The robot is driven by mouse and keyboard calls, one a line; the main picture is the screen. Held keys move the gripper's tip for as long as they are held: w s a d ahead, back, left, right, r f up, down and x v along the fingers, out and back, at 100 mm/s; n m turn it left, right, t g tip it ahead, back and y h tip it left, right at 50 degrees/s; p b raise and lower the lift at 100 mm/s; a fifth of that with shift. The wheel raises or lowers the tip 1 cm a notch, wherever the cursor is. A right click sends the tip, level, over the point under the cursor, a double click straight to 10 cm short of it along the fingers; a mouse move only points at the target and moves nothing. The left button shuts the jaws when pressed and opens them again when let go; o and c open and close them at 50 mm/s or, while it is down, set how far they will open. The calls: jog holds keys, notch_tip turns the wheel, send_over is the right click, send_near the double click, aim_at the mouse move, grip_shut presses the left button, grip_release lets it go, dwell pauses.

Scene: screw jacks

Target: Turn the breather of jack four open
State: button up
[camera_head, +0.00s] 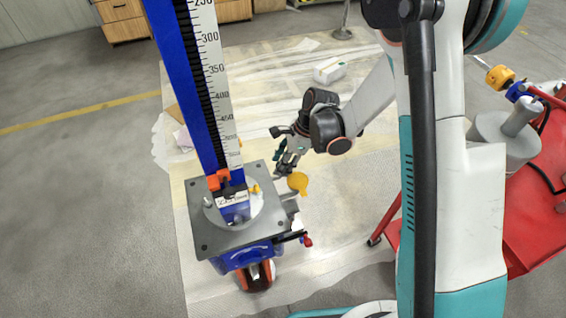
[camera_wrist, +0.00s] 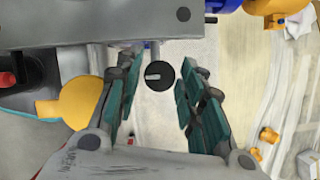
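The jack (camera_head: 236,238) has a grey top plate and a blue column with a scale. A label at the column's foot is too small to read. In the wrist view a round black cap with a pale bar (camera_wrist: 160,76) sits below the edge of the grey plate (camera_wrist: 60,32); it may be the breather, but I cannot tell for sure. My gripper (camera_head: 286,164) is beside the plate's right far corner. In the wrist view my gripper (camera_wrist: 158,108) is open, its green pads on either side of the cap's line and apart from it. Nothing is held.
A yellow disc (camera_head: 298,182) is close to my gripper and lies by the left finger in the wrist view (camera_wrist: 82,102). A red knob (camera_head: 308,241) sticks out at the jack's right. A red cart (camera_head: 530,215) stands at the right. The floor left is clear.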

jog(key=c, duration=0.8)
